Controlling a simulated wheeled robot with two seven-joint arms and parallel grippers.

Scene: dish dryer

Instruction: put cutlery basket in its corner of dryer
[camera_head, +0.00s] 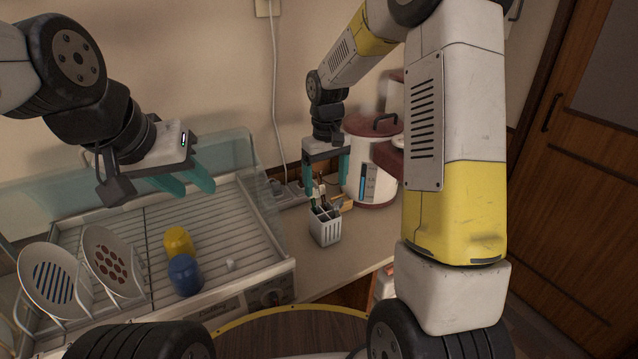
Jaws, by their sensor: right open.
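The cutlery basket (325,229) is a small white slotted box with several pieces of cutlery upright in it. It stands on the counter to the right of the dish dryer (270,222). My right gripper (326,180) points down just above the basket. Its teal fingers are open, one on each side of the cutlery tops; whether they touch anything I cannot tell. My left gripper (192,187) is over the back of the dryer, with its two teal fingers apart and nothing seen between them.
In the dryer are two plates (52,278) (107,262) on the left, a yellow cup (178,241) and a blue cup (185,274). A white and red kettle-like appliance (372,180) stands close behind the basket. Counter (345,262) in front of the basket is clear.

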